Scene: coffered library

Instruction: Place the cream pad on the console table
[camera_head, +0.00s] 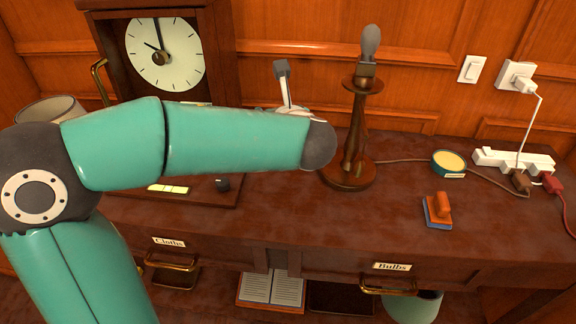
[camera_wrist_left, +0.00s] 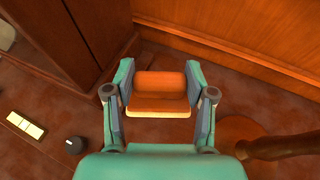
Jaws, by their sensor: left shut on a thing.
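The cream pad (camera_wrist_left: 158,112) has an orange block-like handle (camera_wrist_left: 160,85), and a pale strip shows along its lower edge in the left wrist view. My left gripper (camera_wrist_left: 158,92) is shut on it, one finger at each side. It is over the dark red-brown console table (camera_head: 390,220), between the clock and the lamp stand, near the panelled wall. I cannot tell whether the pad touches the top. My right gripper is out of view.
A wooden clock (camera_head: 165,55) stands left and a lamp stand (camera_head: 352,150) right of the gripper. Farther right are a blue pad with orange handle (camera_head: 438,210), a round tin (camera_head: 449,163) and a white power strip (camera_head: 513,161) with cords. The front middle of the top is clear.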

